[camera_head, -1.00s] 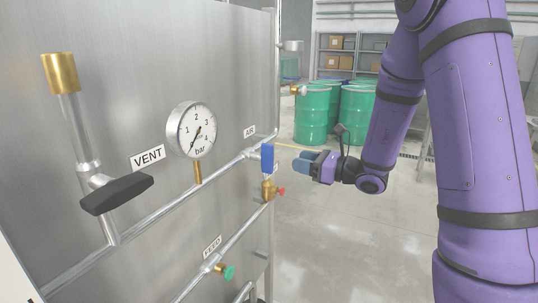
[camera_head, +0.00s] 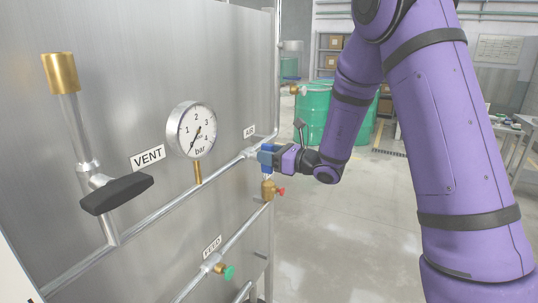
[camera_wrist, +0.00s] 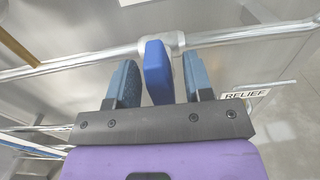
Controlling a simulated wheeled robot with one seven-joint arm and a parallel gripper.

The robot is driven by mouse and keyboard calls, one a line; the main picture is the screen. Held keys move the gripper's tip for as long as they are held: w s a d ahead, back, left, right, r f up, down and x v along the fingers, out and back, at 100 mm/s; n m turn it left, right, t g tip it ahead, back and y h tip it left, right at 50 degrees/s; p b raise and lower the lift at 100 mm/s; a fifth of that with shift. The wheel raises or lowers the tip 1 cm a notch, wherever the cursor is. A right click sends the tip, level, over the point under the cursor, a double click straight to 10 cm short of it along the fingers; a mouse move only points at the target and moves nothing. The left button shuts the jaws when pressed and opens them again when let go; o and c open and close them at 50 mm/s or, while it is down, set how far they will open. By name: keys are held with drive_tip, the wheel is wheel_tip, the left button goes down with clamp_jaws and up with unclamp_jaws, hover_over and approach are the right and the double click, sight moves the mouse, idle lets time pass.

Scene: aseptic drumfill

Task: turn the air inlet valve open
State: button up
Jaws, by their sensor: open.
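The air inlet valve's blue handle (camera_wrist: 157,72) sits on the horizontal steel pipe in the wrist view. My gripper (camera_wrist: 158,82) is open, with one blue-grey finger on each side of the handle and visible gaps between. In the head view my gripper (camera_head: 270,156) is at the valve by the AIR label (camera_head: 249,131), and its fingers hide most of the handle. Whether the fingertips touch the pipe cannot be told.
A brass relief valve (camera_head: 267,190) with a red knob is just below my gripper. The pressure gauge (camera_head: 191,130) and black vent handle (camera_head: 117,194) are to the left. A green-knobbed feed valve (camera_head: 228,272) is lower.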

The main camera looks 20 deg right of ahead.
clamp_jaws()
drive_tip(key=shift+n, duration=0.3)
drive_tip(key=n, duration=0.4)
drive_tip(key=shift+s+a+f, duration=0.1)
drive_tip(key=shift+s+a, duration=0.15)
drive_tip(key=shift+s, duration=0.05)
drive_tip(key=shift+s+a+f+n, duration=0.15)
drive_tip(key=shift+f+n, duration=0.15)
drive_tip(key=shift+n, duration=1.9)
drive_tip(key=shift+s+a+f+n, duration=0.1)
drive_tip(key=shift+f+n, duration=0.15)
drive_tip(key=shift+n, duration=1.95)
drive_tip(key=shift+s+a+f+n, duration=0.15)
drive_tip(key=shift+f+n, duration=0.15)
drive_tip(key=shift+n, duration=1.9)
